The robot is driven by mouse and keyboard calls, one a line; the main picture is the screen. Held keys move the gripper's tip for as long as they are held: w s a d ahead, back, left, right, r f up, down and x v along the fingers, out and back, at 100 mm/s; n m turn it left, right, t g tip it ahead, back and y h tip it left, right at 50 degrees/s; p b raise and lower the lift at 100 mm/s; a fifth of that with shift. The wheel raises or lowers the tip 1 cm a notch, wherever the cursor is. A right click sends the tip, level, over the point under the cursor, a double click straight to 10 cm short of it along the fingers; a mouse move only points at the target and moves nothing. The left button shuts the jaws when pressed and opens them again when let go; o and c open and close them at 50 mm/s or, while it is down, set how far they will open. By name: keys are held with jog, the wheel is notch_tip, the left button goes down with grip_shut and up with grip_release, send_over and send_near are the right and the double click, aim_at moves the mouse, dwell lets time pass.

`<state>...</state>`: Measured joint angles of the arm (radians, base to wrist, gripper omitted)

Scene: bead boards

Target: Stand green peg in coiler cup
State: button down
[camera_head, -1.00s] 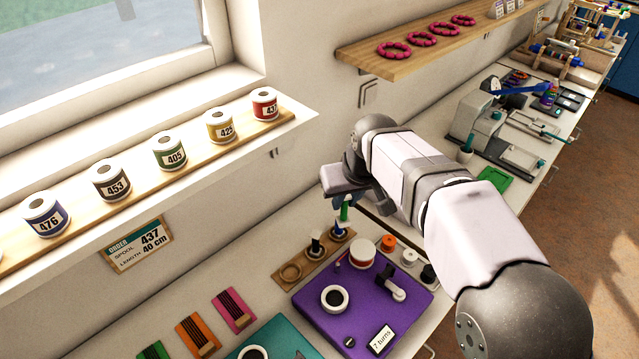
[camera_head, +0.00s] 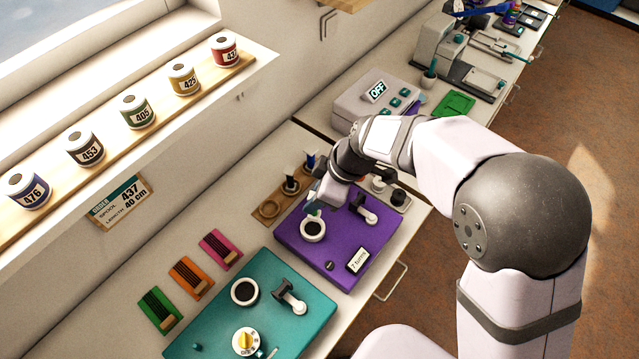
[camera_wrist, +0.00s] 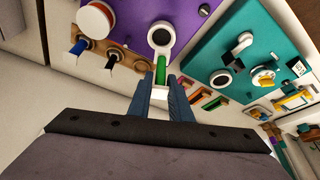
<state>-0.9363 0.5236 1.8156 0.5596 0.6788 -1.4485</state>
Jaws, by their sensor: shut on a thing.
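The green peg (camera_wrist: 160,72) is between the fingers of my gripper (camera_wrist: 160,90) in the wrist view, and my gripper is shut on it. The purple coiler board (camera_head: 342,262) bears a white-rimmed cup with a dark inside (camera_head: 313,239). My gripper (camera_head: 313,207) is right at the back of this cup in the head view. In the wrist view the peg's end appears close to the cup's rim (camera_wrist: 150,37). I cannot tell whether they touch. The peg is mostly hidden in the head view.
A wooden peg rack (camera_head: 268,208) with a dark and a blue peg stands behind the purple board. A teal board (camera_head: 205,325) with another white-rimmed cup (camera_head: 245,292) lies nearer. A crank (camera_head: 363,209) stands right of the purple board's cup. A grey box (camera_head: 370,92) stands farther back.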

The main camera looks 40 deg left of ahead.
jog(key=n, duration=0.1)
jog(key=n+g, duration=0.1)
jog(key=n, duration=0.1)
jog(key=shift+a+h, duration=0.3)
jog(key=shift+a, duration=0.05)
jog(key=shift+n+g+h, duration=0.4)
jog(key=shift+n+g, duration=0.1)
jog(key=shift+n, duration=1)
jog(key=shift+f, duration=0.1)
jog(key=shift+f+b, duration=1.5)
jog(key=shift+f, duration=1.25)
jog(key=shift+f+b, duration=0.35)
jog(key=shift+f+b, duration=0.35)
jog(key=shift+b, duration=0.05)
jog(key=shift+f+b, duration=0.35)
jog(key=shift+b, duration=0.25)
